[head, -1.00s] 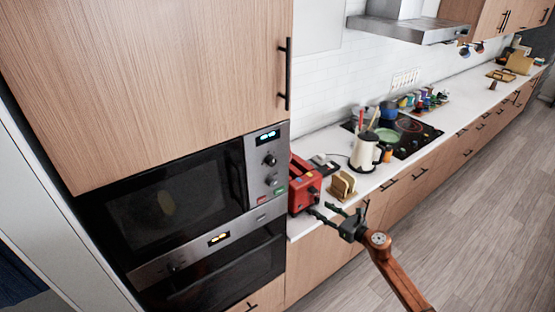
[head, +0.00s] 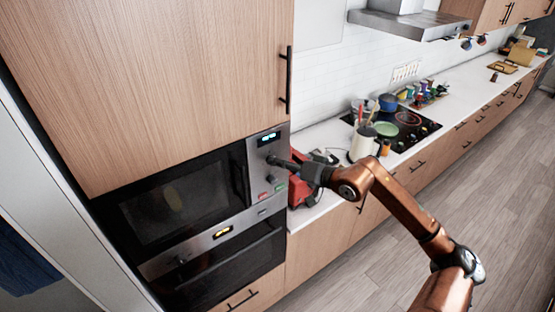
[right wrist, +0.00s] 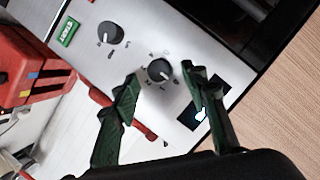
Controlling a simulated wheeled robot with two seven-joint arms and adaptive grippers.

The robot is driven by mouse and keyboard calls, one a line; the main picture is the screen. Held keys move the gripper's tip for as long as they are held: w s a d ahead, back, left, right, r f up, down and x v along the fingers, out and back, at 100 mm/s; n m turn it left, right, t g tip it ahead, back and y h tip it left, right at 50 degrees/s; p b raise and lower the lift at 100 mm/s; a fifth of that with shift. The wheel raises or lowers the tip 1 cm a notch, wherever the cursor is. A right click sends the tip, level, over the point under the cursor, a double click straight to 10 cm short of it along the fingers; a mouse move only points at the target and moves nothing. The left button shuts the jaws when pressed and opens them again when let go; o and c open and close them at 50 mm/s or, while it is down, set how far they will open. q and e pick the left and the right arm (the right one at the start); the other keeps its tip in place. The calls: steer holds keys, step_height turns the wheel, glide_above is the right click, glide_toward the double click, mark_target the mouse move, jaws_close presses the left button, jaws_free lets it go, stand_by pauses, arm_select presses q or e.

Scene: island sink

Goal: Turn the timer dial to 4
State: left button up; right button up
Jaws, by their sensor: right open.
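The microwave (head: 185,195) has a steel control panel with a lit display (head: 268,138) at its top. Two dark round dials sit below the display. In the right wrist view, the upper dial (right wrist: 159,70), nearer the display, lies between the fingertips of my right gripper (right wrist: 160,77). The fingers are open on either side of it; contact is not clear. The lower dial (right wrist: 109,33) is beside the green start button (right wrist: 69,32). In the head view my right gripper (head: 280,162) reaches the panel and partly hides the dials. Which dial is the timer cannot be read. My left gripper is out of view.
A red toaster (head: 301,191) stands on the counter just right of the microwave, beneath my right gripper. A white kettle (head: 363,145) and a black cooktop (head: 410,133) are farther back. The microwave's dark door handle (head: 237,180) is left of the panel.

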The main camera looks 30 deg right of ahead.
steer(key=shift+x, duration=1.1)
steer(key=shift+c, duration=0.7)
jaws_close()
